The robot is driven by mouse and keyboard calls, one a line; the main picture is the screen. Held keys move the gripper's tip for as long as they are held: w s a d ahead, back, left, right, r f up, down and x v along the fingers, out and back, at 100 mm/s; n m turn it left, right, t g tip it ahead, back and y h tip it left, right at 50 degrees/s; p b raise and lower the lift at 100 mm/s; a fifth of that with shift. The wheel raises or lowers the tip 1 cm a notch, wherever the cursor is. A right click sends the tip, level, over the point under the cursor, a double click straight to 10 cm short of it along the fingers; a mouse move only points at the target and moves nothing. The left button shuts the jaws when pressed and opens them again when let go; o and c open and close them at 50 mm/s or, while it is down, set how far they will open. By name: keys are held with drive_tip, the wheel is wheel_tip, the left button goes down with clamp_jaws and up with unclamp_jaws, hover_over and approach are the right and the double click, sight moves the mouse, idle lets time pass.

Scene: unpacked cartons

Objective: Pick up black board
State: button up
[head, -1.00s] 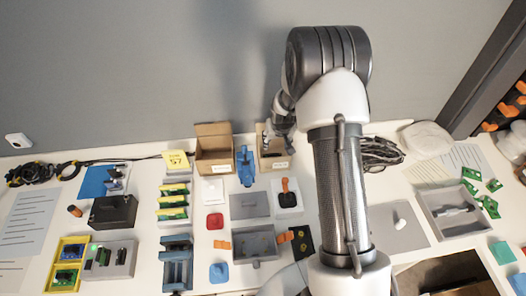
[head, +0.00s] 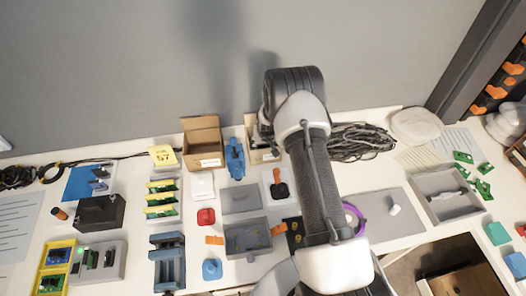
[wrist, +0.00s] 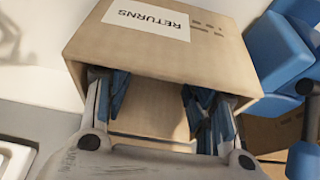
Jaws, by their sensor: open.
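A small black board (head: 294,232) with yellowish marks lies on the table in the head view, partly covered by my arm. I cannot be sure it is the task's board. My gripper (wrist: 152,105) is open and empty in the wrist view, with its two blue-padded fingers at the mouth of a cardboard carton (wrist: 180,60) labelled RETURNS. The carton's visible inside is bare brown card, and no black board shows in the wrist view. In the head view the gripper is mostly hidden behind my arm, by the same carton (head: 258,156).
Another open carton (head: 202,150) and a blue stand (head: 236,160) are left of the gripper. Black cables (head: 362,143) lie to the right. Grey trays (head: 247,238) and small parts crowd the front. A grey mat (head: 385,212) has some free room.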

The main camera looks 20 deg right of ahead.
drive_tip(key=x, duration=0.2)
drive_tip(key=shift+w+f, duration=0.1)
drive_tip(key=shift+f, duration=0.2)
drive_tip(key=shift+c, duration=0.6)
drive_tip(key=c, duration=1.1)
